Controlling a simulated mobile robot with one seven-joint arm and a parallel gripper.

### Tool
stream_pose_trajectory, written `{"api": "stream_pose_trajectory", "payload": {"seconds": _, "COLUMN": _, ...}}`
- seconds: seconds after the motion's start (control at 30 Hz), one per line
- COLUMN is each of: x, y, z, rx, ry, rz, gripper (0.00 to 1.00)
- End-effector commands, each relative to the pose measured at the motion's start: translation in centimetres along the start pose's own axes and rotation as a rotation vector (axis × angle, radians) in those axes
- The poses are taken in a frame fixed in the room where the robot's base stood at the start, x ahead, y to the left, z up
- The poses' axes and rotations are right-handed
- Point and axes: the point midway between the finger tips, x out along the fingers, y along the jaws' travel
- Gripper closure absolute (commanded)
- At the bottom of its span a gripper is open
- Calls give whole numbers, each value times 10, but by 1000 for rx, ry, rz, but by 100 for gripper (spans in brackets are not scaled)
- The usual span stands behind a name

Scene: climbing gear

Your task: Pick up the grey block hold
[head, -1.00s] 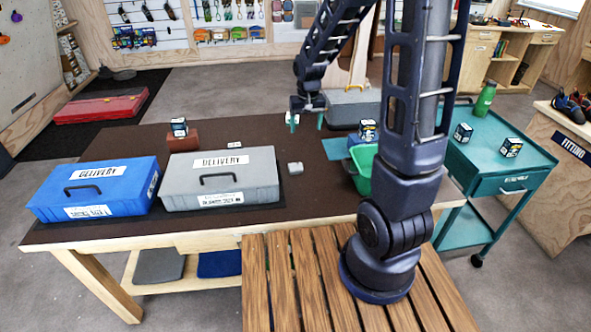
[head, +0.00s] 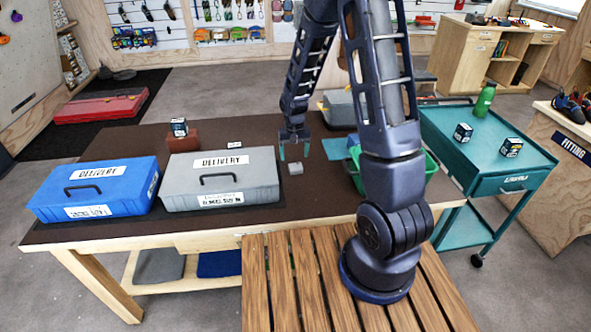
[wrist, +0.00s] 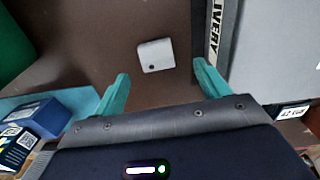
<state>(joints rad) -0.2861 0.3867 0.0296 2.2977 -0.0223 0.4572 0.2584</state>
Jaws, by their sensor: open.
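The grey block hold (head: 296,168) is a small pale grey block with a dark hole in its face. It lies on the dark brown table top (head: 262,133), just right of the grey delivery box. In the wrist view the block hold (wrist: 156,55) sits ahead of and roughly between my fingertips, apart from them. My gripper (head: 294,152) is above the table, a little behind and above the block hold in the head view. In the wrist view its teal fingers (wrist: 162,80) are spread apart with nothing between them.
A grey delivery box (head: 222,187) stands close left of the block hold, and a blue delivery box (head: 92,196) further left. A green bin (head: 430,166), partly hidden by my arm, stands to the right. A brown block with a small box (head: 180,130) is at the back left.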

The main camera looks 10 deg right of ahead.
Motion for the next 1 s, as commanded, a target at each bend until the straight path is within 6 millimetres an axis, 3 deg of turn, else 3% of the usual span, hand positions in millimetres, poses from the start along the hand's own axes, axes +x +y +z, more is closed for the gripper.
{"api": "stream_pose_trajectory", "payload": {"seconds": 0.17, "x": 8, "y": 1, "z": 0, "rx": 0, "ry": -1, "rz": 0, "gripper": 25}}
{"api": "stream_pose_trajectory", "payload": {"seconds": 0.53, "x": 49, "y": 6, "z": -4, "rx": 0, "ry": -2, "rz": 0, "gripper": 25}}
{"api": "stream_pose_trajectory", "payload": {"seconds": 0.9, "x": 55, "y": 6, "z": -4, "rx": 0, "ry": 0, "rz": 0, "gripper": 25}}
{"api": "stream_pose_trajectory", "payload": {"seconds": 1.0, "x": 55, "y": 6, "z": -4, "rx": 0, "ry": 0, "rz": 0, "gripper": 45}}
